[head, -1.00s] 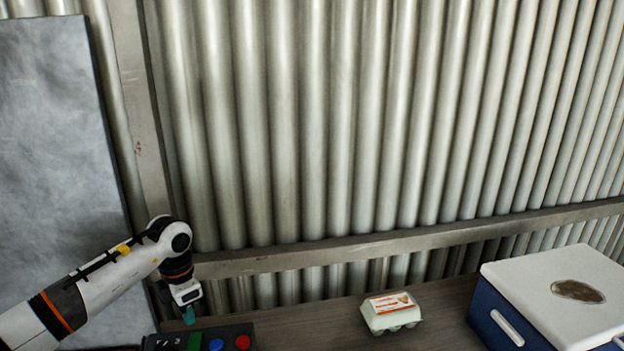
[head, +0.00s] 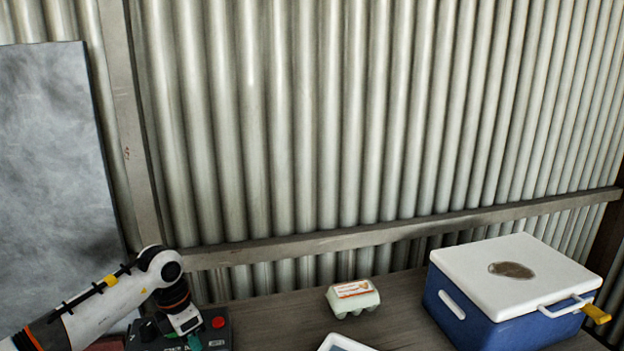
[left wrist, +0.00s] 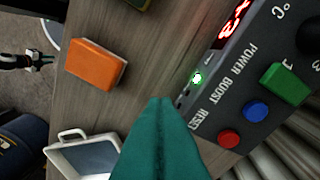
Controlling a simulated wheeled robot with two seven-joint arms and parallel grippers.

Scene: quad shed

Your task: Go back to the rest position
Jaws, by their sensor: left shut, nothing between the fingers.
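My left gripper (head: 194,342) is at the lower left of the head view, low over a dark control box (head: 218,336). In the left wrist view its teal fingers (left wrist: 161,110) are pressed together and hold nothing. There the control box (left wrist: 240,100) lies to the right of the fingertips, with a lit red display, a small green light, and green (left wrist: 286,83), blue (left wrist: 256,110) and red (left wrist: 229,139) buttons. The fingertips look close to the box's edge; I cannot tell if they touch it. My right gripper does not show clearly.
An egg carton (head: 352,298) stands mid-table. A blue cooler with a white lid (head: 470,260) stands at the right. A white tray (head: 345,343) is at the front edge. An orange block (left wrist: 95,64) lies on the wooden table. A corrugated wall closes the back.

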